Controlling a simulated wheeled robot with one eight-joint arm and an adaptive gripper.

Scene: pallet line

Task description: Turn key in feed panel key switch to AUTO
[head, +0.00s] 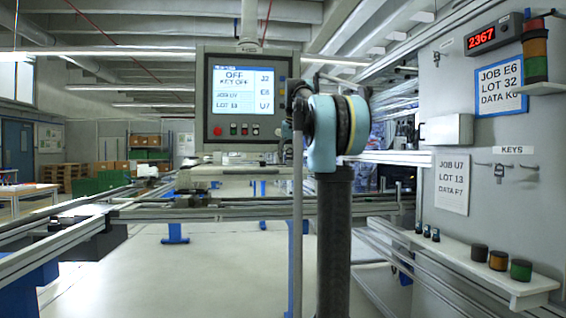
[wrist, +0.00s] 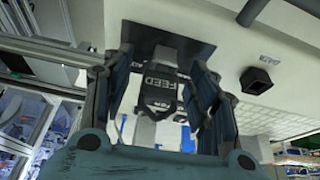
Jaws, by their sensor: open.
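In the wrist view, my gripper (wrist: 160,100) is open, with one blue-grey finger on each side of a black tag marked FEED (wrist: 160,86). The tag hangs at a grey key-like piece (wrist: 176,48) on a dark switch plate (wrist: 140,38). The fingers appear apart from the tag. Small lettering on the plate is partly covered, so the key's position cannot be read there. In the head view, the feed panel screen (head: 243,88) reads OFF and KEY OFF. My arm covers the panel's right edge, and the key switch and fingers are hidden there.
Rails (head: 70,225) run at left. Pale floor lies ahead.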

